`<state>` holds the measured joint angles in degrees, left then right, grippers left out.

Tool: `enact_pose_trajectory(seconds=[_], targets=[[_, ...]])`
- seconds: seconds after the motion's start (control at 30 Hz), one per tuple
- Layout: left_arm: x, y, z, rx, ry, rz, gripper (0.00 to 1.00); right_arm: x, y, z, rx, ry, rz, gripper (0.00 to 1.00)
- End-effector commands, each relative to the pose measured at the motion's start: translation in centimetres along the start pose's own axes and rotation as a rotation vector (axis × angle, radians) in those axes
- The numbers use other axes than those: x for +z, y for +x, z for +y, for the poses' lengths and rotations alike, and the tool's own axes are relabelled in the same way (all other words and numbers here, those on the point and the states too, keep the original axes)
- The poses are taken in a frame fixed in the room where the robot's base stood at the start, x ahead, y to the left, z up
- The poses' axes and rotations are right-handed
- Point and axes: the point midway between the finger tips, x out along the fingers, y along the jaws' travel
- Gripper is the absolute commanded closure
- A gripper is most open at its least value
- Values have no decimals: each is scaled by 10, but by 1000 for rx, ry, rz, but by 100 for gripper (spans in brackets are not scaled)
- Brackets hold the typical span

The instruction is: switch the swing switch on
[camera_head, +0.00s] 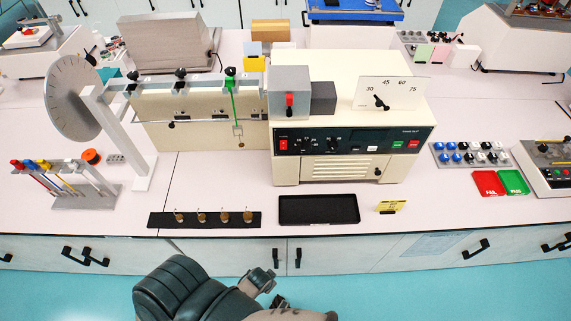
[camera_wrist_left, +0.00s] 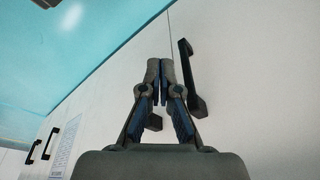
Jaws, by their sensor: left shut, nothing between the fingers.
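The cream tester (camera_head: 340,115) stands on the bench in the head view. Its dark front panel (camera_head: 350,140) has a red switch (camera_head: 283,145) at the left end, round knobs beside it, and green and red buttons at the right. Which control is the swing switch, and its setting, I cannot tell. A grey box (camera_head: 290,80) on top carries a red-tipped lever (camera_head: 290,100). My left gripper (camera_wrist_left: 160,67) is shut and empty in the wrist view, by the cabinet fronts. In the head view my left arm is low, before the bench and well away from the panel. My right gripper is not seen.
A black cabinet handle (camera_wrist_left: 188,75) is close to my left fingers.

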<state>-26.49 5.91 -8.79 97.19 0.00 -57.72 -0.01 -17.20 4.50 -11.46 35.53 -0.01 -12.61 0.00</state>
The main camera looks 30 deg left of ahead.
Motion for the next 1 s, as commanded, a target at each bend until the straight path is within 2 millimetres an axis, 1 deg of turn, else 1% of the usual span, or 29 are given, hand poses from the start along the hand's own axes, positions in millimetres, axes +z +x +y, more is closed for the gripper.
enact_pose_trajectory(seconds=[0.03, 0.1, 0.17, 0.2, 0.37, 0.43, 0.47, 0.5, 0.6, 0.77, 0.8, 0.87, 0.9, 1.0], targets=[[-12, -17, -1, -1, -2, 16, 100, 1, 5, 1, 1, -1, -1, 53], [-24, -43, -2, -2, -4, 28, 100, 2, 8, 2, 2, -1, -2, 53], [-33, -64, -3, -3, -5, 40, 100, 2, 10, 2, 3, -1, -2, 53], [-38, -78, -3, -3, -5, 50, 100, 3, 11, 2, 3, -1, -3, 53], [-62, -129, -2, 4, 1, 127, 100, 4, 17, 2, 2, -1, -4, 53], [-82, -153, 0, 15, 15, 217, 100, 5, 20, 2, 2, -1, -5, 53], [-96, -163, 2, 21, 23, 278, 100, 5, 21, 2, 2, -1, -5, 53], [-113, -170, 5, 29, 35, 356, 100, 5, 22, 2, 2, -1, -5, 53], [-146, -182, 8, 33, 58, 512, 100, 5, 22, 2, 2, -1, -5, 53], [-194, -198, 10, 19, 74, 754, 100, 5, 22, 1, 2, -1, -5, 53], [-206, -203, 9, 10, 74, 820, 100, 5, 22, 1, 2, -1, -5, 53], [-223, -211, 8, -10, 72, 925, 100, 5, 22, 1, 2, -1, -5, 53], [-234, -218, 6, -28, 67, 1000, 100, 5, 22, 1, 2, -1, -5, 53], [-259, -238, -2, -94, 45, 1192, 100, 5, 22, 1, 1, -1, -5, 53]])
